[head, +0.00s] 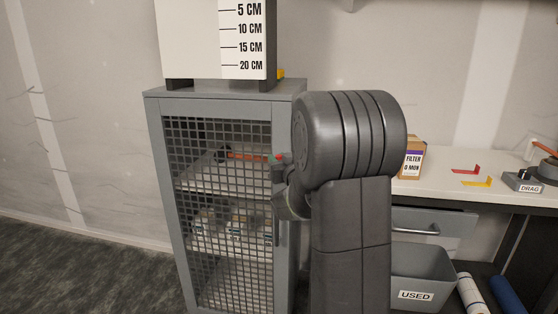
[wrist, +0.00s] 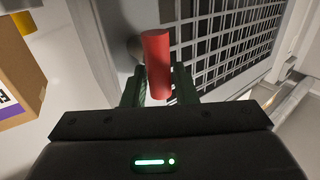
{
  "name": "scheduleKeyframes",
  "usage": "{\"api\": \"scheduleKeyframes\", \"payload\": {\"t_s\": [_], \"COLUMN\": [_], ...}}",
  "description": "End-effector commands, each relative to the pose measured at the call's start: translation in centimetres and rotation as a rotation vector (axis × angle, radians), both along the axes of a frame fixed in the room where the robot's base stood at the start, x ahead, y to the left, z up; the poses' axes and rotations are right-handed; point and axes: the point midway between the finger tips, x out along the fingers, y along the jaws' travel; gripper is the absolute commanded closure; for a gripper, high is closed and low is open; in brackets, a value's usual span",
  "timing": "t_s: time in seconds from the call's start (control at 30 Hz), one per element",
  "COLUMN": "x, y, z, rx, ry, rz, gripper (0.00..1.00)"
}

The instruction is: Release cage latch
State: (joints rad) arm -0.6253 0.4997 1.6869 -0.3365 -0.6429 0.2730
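The cage is a grey cabinet with a black mesh door (head: 218,215), which looks closed in the head view. The mesh also shows in the wrist view (wrist: 235,45). The latch handle is a red cylinder (wrist: 157,65), tilted slightly, beside the door's edge. Its red end shows small in the head view (head: 277,158). My gripper (wrist: 158,88) has its dark green fingers close on both sides of the handle, with no clear gap, and appears shut on it. My arm hides part of the cabinet's right side in the head view.
A white box with a centimetre scale (head: 243,40) stands on the cabinet. To the right, a white bench (head: 440,187) carries a cardboard filter box (head: 411,160), coloured markers and a DRAG block (head: 523,182). A grey USED bin (head: 418,275) stands below.

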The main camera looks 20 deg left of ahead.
Motion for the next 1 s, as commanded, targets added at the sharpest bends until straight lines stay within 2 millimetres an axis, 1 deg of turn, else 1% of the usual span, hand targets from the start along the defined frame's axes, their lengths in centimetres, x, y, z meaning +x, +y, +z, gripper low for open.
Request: {"api": "scheduleKeyframes", "payload": {"t_s": [0.03, 0.1, 0.13, 0.37, 0.57, 0.77, 1.0], "x": [0.0, 0.0, 0.0, 0.0, -0.1, -0.2, -0.4], "y": [0.0, 0.0, 0.0, 0.0, 0.2, 0.7, 1.3], "z": [0.0, 0.0, 0.0, 0.1, 0.2, 0.1, -0.4], "rx": [0.000, 0.000, 0.000, -0.012, -0.080, -0.219, -0.436], "ry": [0.000, 0.000, 0.000, -0.004, -0.020, -0.055, -0.108], "rz": [0.000, 0.000, 0.000, 0.001, 0.000, 0.002, 0.001], "gripper": [0.84, 0.97, 1.00, 1.00, 1.00, 1.00, 1.00]}}
